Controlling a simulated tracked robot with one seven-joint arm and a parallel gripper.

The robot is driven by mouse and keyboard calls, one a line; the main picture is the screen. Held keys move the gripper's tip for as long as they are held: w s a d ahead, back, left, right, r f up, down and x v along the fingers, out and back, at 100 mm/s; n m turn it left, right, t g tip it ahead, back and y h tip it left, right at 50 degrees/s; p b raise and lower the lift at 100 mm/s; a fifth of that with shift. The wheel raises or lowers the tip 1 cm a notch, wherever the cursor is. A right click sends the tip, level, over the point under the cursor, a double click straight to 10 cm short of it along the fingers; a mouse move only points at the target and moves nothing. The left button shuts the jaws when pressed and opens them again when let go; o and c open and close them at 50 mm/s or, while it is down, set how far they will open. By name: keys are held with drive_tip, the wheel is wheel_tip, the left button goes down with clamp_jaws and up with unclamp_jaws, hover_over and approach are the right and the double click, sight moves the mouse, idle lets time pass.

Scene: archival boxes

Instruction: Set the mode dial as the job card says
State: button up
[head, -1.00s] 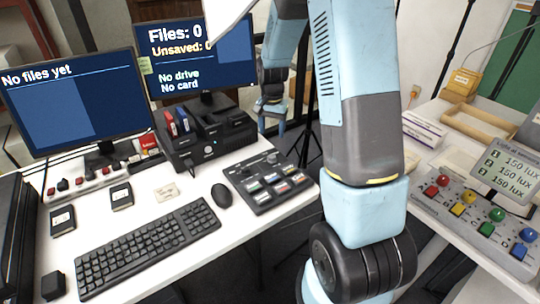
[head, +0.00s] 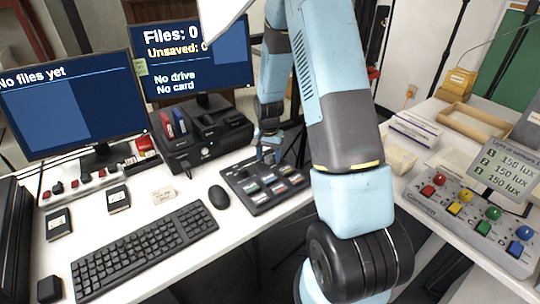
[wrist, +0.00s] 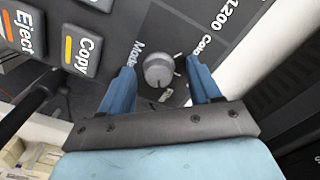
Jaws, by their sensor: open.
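The mode dial (wrist: 159,70) is a small grey round knob on the dark control panel (head: 262,188). I cannot tell clearly which way the dial points. My gripper (wrist: 161,72) is open, with one blue finger on each side of the dial; I cannot tell whether either touches it. In the head view my gripper (head: 268,150) is at the panel's back edge and hides the dial. A small cream card (head: 163,195) lies on the desk, its print too small to read.
Eject (wrist: 24,33) and Copy (wrist: 83,49) keys sit close left of the dial. A mouse (head: 219,197), keyboard (head: 145,248) and black drive dock (head: 203,138) stand left of the panel. A light box with coloured knobs (head: 470,220) is at the right.

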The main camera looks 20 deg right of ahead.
drive_tip(key=shift+c, duration=0.2)
drive_tip(key=c, duration=0.9)
drive_tip(key=shift+d, duration=0.2)
drive_tip(key=shift+c, duration=0.4)
drive_tip(key=shift+a, duration=0.1)
